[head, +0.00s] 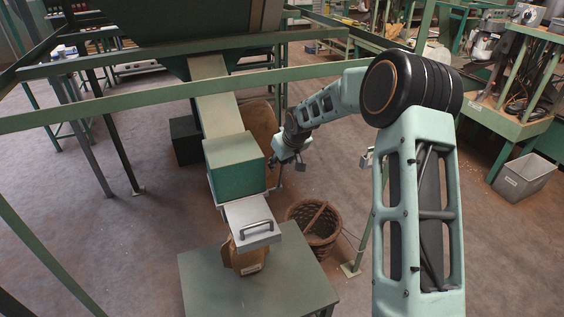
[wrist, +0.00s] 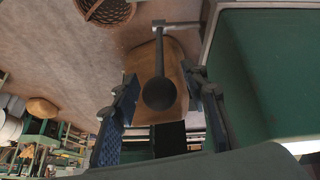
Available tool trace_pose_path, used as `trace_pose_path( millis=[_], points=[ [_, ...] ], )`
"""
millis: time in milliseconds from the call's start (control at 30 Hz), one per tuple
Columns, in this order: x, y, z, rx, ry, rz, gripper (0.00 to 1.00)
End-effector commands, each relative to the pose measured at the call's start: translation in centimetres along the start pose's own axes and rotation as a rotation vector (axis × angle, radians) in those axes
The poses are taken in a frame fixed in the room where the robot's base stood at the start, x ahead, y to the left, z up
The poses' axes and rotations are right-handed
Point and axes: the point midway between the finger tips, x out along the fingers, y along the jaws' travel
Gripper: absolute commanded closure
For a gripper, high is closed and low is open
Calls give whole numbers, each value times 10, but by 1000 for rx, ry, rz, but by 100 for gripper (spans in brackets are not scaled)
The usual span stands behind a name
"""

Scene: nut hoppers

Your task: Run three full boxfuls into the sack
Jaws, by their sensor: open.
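The green measuring box (head: 236,167) sits under a sloping chute (head: 217,95); its wall also fills the right of the wrist view (wrist: 275,70). Below it is a pale metal slide with a handle (head: 255,229). The brown sack (head: 246,257) hangs under the slide's end, its mouth hidden. My gripper (head: 291,160) is beside the box's right side. In the wrist view its open fingers (wrist: 163,112) stand either side of a dark lever with a black ball knob (wrist: 159,94). I cannot tell whether either finger touches the knob. The box's contents are hidden.
A green table (head: 205,283) stands below the sack. A wicker basket (head: 314,228) is on the floor to its right. Green frame rails (head: 170,105) cross above the chute. A brown rounded thing (head: 261,126) stands behind the box. Open floor lies to the left.

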Motion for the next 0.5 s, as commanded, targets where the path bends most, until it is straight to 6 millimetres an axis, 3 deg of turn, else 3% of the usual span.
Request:
trace_pose_path(
  millis=[167, 500],
  points=[
    [-10, 0, 0, -1, 1, 1, 59],
    [-73, 1, 0, 1, 1, 3, 59]
  ],
)
